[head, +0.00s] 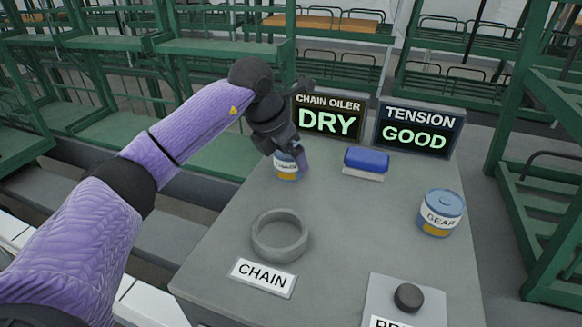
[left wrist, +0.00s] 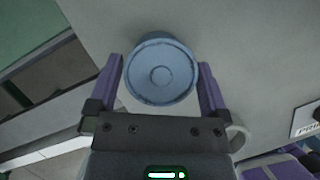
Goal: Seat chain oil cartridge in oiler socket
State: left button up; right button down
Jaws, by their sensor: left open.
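A small can (head: 287,172) with a white label and yellow band stands on the grey bench top at the back left. Its lettering is mostly hidden by my gripper. My left gripper (head: 290,152) is open over it. In the left wrist view the can's round blue-grey top (left wrist: 160,74) lies between the two open purple fingers, with a gap visible at the left finger. The grey ring-shaped socket (head: 280,236) is empty, in front of the can, with a CHAIN plate (head: 262,278) before it.
A blue-topped can (head: 440,213) marked GEAR stands at the right. A blue block (head: 366,159) on a pale base lies at the back. The CHAIN OILER screen (head: 328,118) reads DRY; the TENSION screen (head: 416,130) reads GOOD. A black button (head: 408,296) is at the front.

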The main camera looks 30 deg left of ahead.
pick_arm(q)
jog(key=shift+w+f, duration=0.1)
jog(key=shift+f, duration=0.05)
jog(key=shift+c, duration=0.9)
jog(key=c, duration=0.9)
pick_arm(e)
jog(key=shift+w+d, duration=0.25)
jog(key=shift+w, duration=0.2)
